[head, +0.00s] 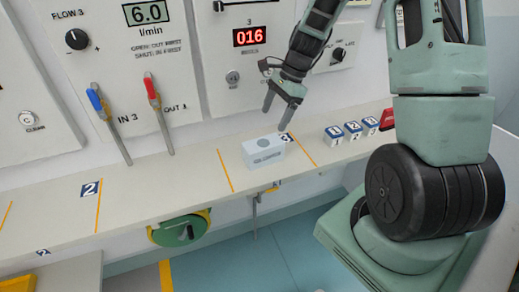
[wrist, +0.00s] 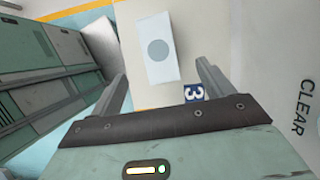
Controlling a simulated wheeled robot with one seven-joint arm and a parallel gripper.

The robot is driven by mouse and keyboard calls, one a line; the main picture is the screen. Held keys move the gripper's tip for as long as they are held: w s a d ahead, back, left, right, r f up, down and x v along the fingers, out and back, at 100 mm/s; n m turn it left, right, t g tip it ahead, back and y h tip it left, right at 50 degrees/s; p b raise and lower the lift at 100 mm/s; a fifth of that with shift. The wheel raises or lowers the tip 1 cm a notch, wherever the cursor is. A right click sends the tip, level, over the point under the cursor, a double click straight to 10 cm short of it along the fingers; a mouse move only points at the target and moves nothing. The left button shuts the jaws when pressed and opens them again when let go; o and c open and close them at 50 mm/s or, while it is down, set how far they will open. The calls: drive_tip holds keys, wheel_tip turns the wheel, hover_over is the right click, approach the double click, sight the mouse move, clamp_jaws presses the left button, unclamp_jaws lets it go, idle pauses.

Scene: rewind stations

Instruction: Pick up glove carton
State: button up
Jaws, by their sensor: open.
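The glove carton (head: 264,153) is a small pale blue-white box with grey lettering on its front. It stands on the shelf between two orange lines, by the blue 3 label. In the wrist view the carton (wrist: 157,50) shows its top with a grey disc, beyond and between my fingers. My gripper (head: 276,107) is open and empty, above and slightly to the right of the carton, not touching it. My gripper also shows at the bottom of the wrist view (wrist: 162,80).
The shelf (head: 150,185) is clear left of the carton. Several blue-and-white numbered blocks (head: 353,129) and a red object (head: 387,119) stand to the right. Panels with a red-handled lever (head: 158,112) and a blue-handled lever (head: 107,122) rise behind.

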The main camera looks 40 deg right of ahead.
sight(264, 142)
drive_tip(key=x, duration=0.7)
drive_tip(key=shift+a+f+p, duration=0.15)
drive_tip(key=shift+f+p, duration=0.05)
drive_tip(key=shift+p, duration=0.1)
drive_tip(key=p+x, duration=0.1)
drive_tip(key=x, duration=0.3)
drive_tip(key=shift+s+f, duration=0.15)
drive_tip(key=shift+f, duration=0.2)
drive_tip(key=shift+a+f, duration=0.1)
drive_tip(key=shift+f, duration=0.15)
drive_tip(key=shift+f, duration=0.25)
drive_tip(key=c, duration=1.2)
